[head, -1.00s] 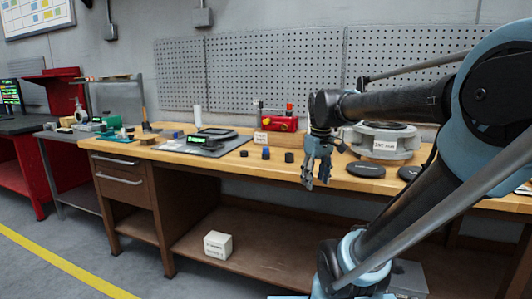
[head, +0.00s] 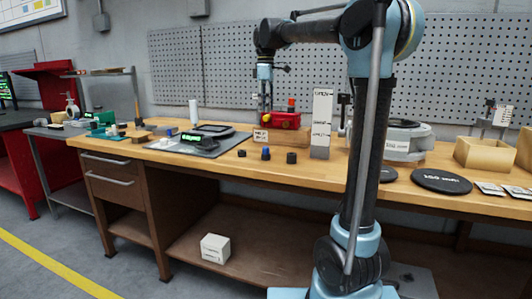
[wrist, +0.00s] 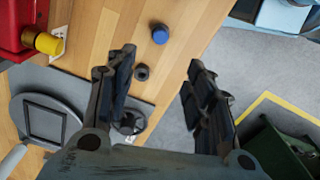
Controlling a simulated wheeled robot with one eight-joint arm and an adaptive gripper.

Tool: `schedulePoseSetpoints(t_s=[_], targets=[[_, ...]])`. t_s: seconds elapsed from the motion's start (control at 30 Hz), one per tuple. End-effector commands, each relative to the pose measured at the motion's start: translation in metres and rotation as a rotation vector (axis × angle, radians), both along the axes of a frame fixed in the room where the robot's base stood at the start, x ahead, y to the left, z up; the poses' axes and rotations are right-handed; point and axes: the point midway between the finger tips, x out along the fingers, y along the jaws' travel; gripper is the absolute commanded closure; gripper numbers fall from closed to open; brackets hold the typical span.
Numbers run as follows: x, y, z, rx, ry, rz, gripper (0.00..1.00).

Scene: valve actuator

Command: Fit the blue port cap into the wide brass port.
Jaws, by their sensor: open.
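The blue port cap (head: 266,153) stands upright on the bench's front part, between two dark caps. In the wrist view the blue cap (wrist: 160,34) lies beyond my fingertips, apart from them. The red valve actuator (head: 285,120) sits behind the caps. A brass-yellow cylindrical part (wrist: 47,43) sticks out of its red body in the wrist view; I cannot tell whether it is the wide port. My gripper (wrist: 160,72) is open and empty, pointing down. In the head view my gripper (head: 266,104) hangs above the bench, near the actuator's left end.
The left dark cap (head: 241,153) and right dark cap (head: 291,157) flank the blue one. A white labelled block (head: 321,125) stands right of the actuator. A grey mat (head: 200,147) with devices lies left. A round grey housing (head: 405,142) and black discs are further right.

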Motion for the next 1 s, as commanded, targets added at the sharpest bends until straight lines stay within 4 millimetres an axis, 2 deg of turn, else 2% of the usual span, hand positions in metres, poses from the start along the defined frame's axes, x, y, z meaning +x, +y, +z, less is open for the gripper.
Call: schedulePoseSetpoints(t_s=[0.17, 0.7, 1.0], targets=[[0.003, 0.004, -0.012, -0.001, 0.002, 0.017, 0.52], [0.002, 0.003, -0.104, -0.001, 0.002, 0.014, 0.52], [0.002, 0.002, -0.124, -0.001, 0.002, 0.014, 0.52]])
